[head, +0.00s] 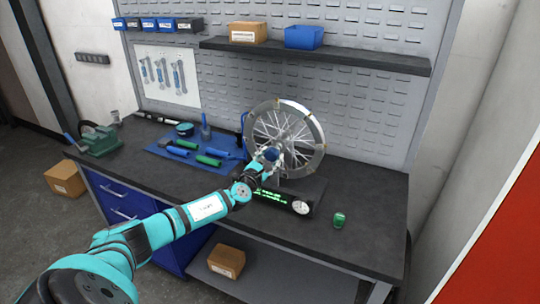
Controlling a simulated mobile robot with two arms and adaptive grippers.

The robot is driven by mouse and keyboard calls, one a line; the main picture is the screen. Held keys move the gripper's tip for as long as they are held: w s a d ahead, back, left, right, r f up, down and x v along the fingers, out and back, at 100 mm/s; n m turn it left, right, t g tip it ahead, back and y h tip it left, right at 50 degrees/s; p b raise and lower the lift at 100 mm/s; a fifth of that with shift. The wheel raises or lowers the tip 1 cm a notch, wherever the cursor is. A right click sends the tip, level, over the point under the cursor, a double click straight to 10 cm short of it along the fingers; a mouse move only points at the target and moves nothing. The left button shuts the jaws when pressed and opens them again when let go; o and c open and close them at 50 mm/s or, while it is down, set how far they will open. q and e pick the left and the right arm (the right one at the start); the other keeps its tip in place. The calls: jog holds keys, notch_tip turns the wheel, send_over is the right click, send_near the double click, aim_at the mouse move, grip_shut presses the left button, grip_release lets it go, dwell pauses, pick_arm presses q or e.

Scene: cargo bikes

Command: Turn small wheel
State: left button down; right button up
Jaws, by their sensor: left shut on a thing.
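A small spoked wheel (318,131) with a silver rim stands upright on a stand at the middle of the dark workbench. My left arm comes in from the lower left, and its gripper (270,155) is at the wheel's near lower left. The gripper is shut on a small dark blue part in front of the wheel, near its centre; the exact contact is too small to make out. A black unit with green lit text and a round dial (300,207) sits in front of the wheel. My right gripper is not in view.
A blue mat (165,151) with several tools lies left of the wheel. A green vise (97,141) is at the bench's left end. A small green object (339,219) stands near the front edge. A shelf (370,62) juts out above. The bench's right end is clear.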

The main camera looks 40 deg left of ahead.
pick_arm(q)
jog(key=shift+f+m, duration=0.1)
jog(key=shift+m, duration=0.5)
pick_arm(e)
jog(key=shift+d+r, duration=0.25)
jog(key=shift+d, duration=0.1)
pick_arm(q)
jog(key=c, duration=0.7)
grip_release()
jog(key=shift+s, duration=0.1)
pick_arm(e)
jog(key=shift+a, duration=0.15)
pick_arm(q)
jog(key=v, duration=1.2)
